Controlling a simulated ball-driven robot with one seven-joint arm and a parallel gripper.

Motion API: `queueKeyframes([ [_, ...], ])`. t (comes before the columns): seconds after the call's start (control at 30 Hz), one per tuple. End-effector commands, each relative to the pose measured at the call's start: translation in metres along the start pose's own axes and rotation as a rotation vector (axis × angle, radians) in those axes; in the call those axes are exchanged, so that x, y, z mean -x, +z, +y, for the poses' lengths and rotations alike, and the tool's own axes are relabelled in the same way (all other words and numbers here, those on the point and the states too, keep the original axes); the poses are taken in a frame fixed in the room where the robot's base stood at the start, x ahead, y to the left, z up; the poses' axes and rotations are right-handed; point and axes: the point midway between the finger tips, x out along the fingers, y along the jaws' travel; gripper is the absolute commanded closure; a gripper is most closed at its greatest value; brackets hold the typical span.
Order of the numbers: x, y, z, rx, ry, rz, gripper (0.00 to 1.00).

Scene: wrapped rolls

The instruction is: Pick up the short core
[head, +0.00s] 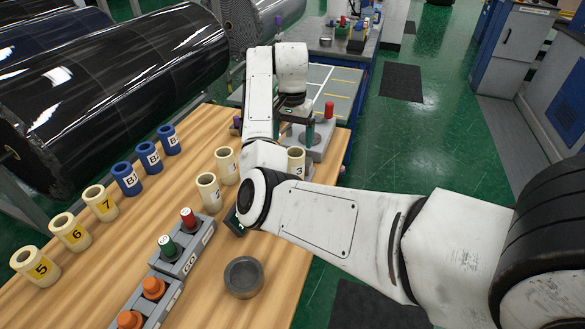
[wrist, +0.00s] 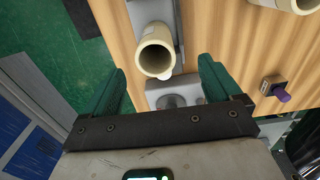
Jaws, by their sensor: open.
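Cream cores with white labels stand in a row on the wooden table; the one marked 3 (head: 296,161) is at the right end, partly covered by my arm. No label names the short core, and I cannot tell for certain which one it is. My gripper (head: 298,132) is open and empty at the table's far right, close to core 3. In the wrist view, my gripper's green fingers (wrist: 165,85) are spread apart. A cream core (wrist: 157,60) shows its round open end between and just beyond them. Contact is not visible.
Yellow-labelled cores (head: 70,231) and blue cores (head: 149,157) stand at left. A grey ring (head: 243,277) lies near the front, beside a button box (head: 184,247). Large black wrapped rolls (head: 120,70) lie behind. In the wrist view, a purple knob (wrist: 283,96) is right of my fingers.

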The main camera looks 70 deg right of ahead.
Motion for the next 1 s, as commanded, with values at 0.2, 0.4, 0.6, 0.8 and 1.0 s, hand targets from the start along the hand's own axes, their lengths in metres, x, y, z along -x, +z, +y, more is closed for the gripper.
queueKeyframes([
  [0.2,-0.017,0.000,0.000,0.000,0.000,0.000,0.09],
  [0.4,-0.037,-0.003,0.006,0.000,0.002,-0.003,0.09],
  [0.6,-0.063,-0.004,0.008,0.001,0.000,-0.002,0.09],
  [0.8,-0.069,-0.005,0.007,0.001,-0.001,0.000,0.09],
  [1.0,-0.069,-0.005,0.007,0.001,-0.001,0.000,0.17],
])
